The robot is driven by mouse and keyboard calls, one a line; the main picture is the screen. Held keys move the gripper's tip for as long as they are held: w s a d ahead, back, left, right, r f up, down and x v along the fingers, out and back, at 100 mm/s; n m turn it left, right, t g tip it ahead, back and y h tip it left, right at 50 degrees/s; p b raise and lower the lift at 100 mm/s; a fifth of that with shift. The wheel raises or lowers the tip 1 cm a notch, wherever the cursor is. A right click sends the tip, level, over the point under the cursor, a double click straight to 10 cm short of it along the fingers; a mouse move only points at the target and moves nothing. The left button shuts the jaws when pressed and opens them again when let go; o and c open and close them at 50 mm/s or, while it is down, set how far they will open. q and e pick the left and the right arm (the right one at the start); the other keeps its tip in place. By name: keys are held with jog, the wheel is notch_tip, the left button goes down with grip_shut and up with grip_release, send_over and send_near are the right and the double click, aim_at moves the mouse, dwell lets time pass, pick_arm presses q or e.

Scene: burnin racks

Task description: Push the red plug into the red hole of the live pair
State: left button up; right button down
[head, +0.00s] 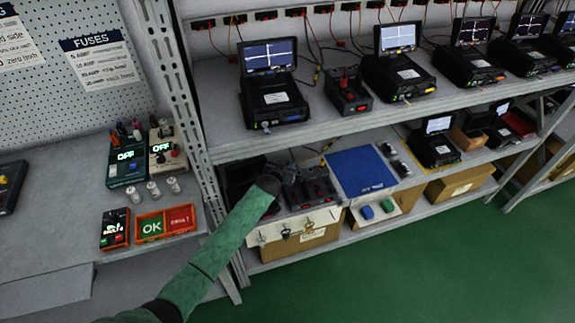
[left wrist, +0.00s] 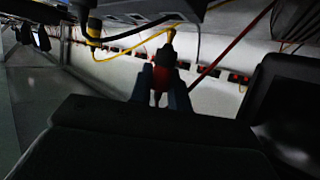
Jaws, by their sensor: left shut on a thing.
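My left gripper (head: 288,172) reaches to the lower rack shelf in the head view, small and dark there. In the left wrist view its two fingers (left wrist: 160,92) are shut on a red plug (left wrist: 159,76). A dark piece with a yellowish band (left wrist: 170,45) shows just beyond the plug; I cannot tell whether they touch. In the head view a dark box with red parts (head: 318,189) sits beside the gripper. The red hole of the live pair cannot be made out. My right gripper is not in view.
A blue mat (head: 360,171) lies right of the dark box on the lower shelf. The upper shelf (head: 225,135) is close above the gripper. In the left wrist view a yellow cable (left wrist: 125,52) and a red cable (left wrist: 222,57) run near the fingers.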

pick_arm(q)
jog(key=shift+f, duration=0.1)
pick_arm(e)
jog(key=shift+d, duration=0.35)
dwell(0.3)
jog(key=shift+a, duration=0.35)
pick_arm(q)
jog(key=shift+f, duration=0.1)
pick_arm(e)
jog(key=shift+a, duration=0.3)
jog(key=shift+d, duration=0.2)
pick_arm(q)
jog(key=shift+f, duration=0.5)
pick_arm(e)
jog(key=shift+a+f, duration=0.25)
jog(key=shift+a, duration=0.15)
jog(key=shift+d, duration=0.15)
